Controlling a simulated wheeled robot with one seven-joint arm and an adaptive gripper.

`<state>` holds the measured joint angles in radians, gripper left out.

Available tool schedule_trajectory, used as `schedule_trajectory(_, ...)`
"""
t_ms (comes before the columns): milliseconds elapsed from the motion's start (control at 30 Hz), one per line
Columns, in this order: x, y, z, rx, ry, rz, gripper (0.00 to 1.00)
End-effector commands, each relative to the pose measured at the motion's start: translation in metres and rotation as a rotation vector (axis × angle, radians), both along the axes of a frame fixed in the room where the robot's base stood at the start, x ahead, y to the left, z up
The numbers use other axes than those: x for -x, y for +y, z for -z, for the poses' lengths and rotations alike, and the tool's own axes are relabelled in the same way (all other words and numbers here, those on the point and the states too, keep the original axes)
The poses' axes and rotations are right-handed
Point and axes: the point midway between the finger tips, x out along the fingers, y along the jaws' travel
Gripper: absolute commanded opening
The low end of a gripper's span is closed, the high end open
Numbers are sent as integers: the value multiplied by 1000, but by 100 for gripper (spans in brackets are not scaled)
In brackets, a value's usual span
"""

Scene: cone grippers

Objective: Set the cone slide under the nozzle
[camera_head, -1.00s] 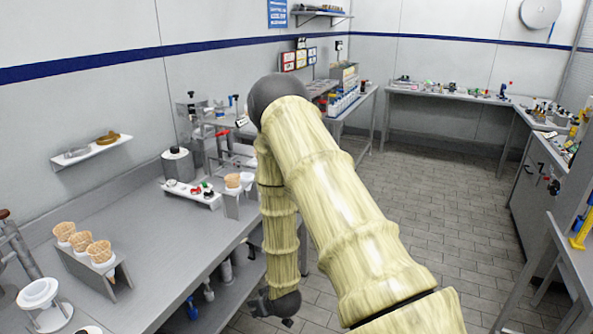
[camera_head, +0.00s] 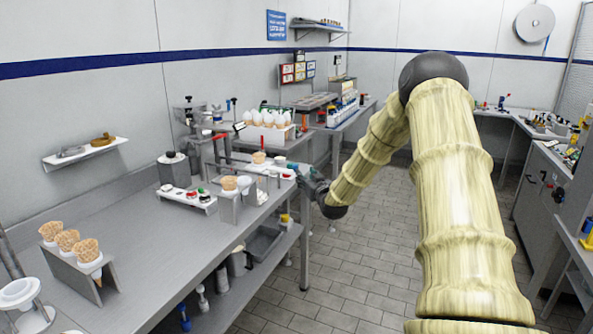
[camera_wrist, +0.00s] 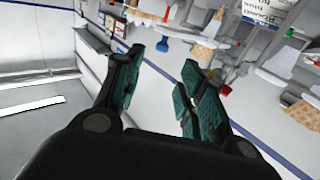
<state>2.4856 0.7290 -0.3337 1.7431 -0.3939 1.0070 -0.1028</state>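A single waffle cone (camera_head: 258,158) stands on a low white and grey fixture (camera_head: 282,172) near the bench's right edge, by a thin red upright; this may be the cone slide, but it is too small to tell. Another cone (camera_head: 229,184) sits in a grey metal stand (camera_head: 228,208) in front of it. A grey machine with upright parts (camera_head: 190,112) stands behind; I cannot make out the nozzle. My gripper (camera_head: 304,178) is at the bench's right edge, beside the fixture, with no visible contact. In the wrist view its teal-padded fingers (camera_wrist: 160,62) are apart and empty.
A rack of several white-topped cones (camera_head: 264,134) stands farther back. A strip with red and green buttons (camera_head: 188,197) lies left of the grey stand. A holder with 3 cones (camera_head: 78,268) is at the near left. The middle of the bench (camera_head: 150,235) and the aisle are clear.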

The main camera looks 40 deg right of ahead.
Motion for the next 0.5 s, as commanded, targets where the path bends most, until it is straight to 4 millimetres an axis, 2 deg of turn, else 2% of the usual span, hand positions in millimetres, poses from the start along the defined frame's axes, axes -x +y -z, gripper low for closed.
schedule_trajectory(500, -59, -24, 0, 1, 1, -1, 40)
